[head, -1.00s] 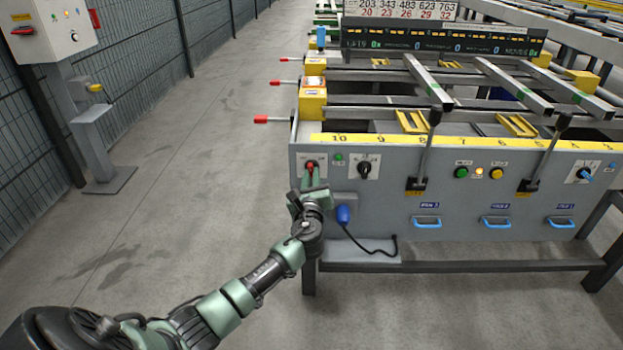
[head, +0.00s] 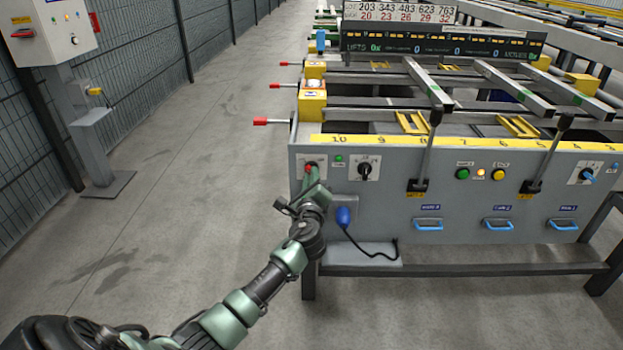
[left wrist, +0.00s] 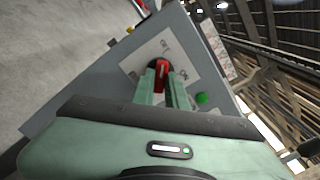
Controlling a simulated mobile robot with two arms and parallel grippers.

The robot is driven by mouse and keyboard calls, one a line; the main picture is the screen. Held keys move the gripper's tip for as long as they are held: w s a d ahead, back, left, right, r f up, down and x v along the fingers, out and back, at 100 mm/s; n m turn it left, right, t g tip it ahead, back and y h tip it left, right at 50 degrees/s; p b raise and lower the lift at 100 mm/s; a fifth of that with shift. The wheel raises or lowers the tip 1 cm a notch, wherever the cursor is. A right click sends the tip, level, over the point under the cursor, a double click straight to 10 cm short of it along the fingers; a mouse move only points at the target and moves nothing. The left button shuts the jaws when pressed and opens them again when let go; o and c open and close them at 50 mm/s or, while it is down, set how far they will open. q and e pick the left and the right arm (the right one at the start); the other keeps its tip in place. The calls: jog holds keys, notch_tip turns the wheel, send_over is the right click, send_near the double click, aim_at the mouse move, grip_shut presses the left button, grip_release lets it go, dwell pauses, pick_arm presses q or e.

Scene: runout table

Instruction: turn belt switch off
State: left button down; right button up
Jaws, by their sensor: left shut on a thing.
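The belt switch is a red knob (left wrist: 161,72) on a pale square plate (left wrist: 152,55) in the left wrist view. In the head view the red knob (head: 308,168) shows at the left end of the grey front panel. My left gripper (left wrist: 163,80) has its two green fingers on either side of the knob and is shut on it. In the head view the left gripper (head: 312,178) reaches up to the panel from below and partly covers the switch plate. My right gripper is not in view.
A black rotary switch (head: 365,168) and a green lamp (head: 339,158) sit just right of the gripper. A blue plug (head: 344,216) with a black cable is below. Red-tipped levers (head: 262,121) stick out left.

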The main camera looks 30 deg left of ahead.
pick_arm(q)
jog(key=shift+f, duration=0.1)
jog(key=c, duration=1.4)
grip_release()
jog(key=shift+c, duration=0.2)
